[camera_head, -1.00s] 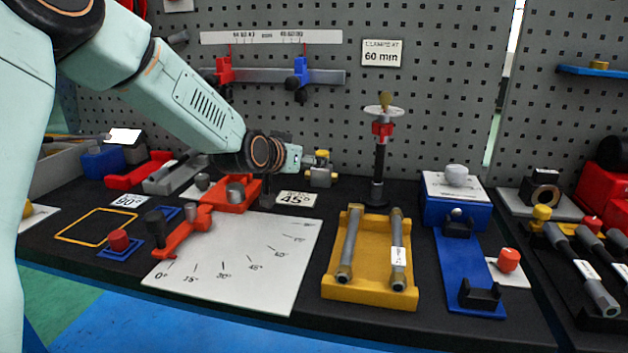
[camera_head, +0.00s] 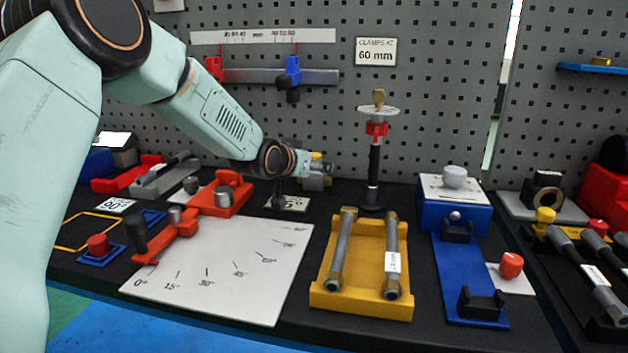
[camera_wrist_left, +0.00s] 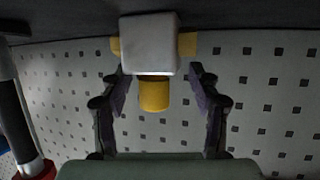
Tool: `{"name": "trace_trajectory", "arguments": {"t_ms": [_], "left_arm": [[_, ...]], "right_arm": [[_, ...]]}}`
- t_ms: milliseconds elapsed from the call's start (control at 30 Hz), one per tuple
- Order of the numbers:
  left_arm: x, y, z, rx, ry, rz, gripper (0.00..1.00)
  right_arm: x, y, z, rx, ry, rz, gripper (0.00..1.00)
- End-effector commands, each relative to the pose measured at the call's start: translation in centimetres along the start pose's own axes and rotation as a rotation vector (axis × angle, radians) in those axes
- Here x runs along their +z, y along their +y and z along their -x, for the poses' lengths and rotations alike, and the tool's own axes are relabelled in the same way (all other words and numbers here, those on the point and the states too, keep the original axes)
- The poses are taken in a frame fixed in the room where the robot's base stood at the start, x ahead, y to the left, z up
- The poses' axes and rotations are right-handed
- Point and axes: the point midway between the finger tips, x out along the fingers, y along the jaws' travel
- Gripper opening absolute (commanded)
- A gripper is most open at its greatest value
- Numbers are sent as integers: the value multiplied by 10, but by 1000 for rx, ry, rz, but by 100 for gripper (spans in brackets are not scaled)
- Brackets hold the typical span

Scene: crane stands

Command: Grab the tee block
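The tee block (camera_head: 315,180) is a small grey block with yellow stubs. It is at the back of the black bench, in front of the pegboard, partly hidden by my left gripper (camera_head: 304,164). In the left wrist view the tee block (camera_wrist_left: 149,45) shows its grey face, yellow ends at both sides and a yellow stub toward me. My left gripper (camera_wrist_left: 158,78) is open there, one finger on each side of the yellow stub, with gaps visible. Whether the fingertips reach beside the grey body is unclear. My right gripper is not in view.
A black post with a red collar (camera_head: 376,129) stands just right of the tee block. A 45° label (camera_head: 287,204) and a red clamp fixture (camera_head: 222,197) are in front and left. A yellow tray (camera_head: 362,301) with two rods sits nearer.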

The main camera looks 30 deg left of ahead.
Motion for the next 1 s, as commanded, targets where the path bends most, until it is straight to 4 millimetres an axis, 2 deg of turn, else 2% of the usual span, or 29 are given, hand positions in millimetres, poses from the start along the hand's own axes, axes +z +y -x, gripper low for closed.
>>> {"name": "trace_trajectory", "arguments": {"t_ms": [67, 633, 1000], "left_arm": [[-1, 1, -1, 0, 1, -1, 52], [1, 1, -3, 1, -5, -1, 3], [-4, 2, 2, 1, -5, -1, 2]], "right_arm": [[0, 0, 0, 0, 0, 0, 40], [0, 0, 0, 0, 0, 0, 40], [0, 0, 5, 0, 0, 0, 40]]}}
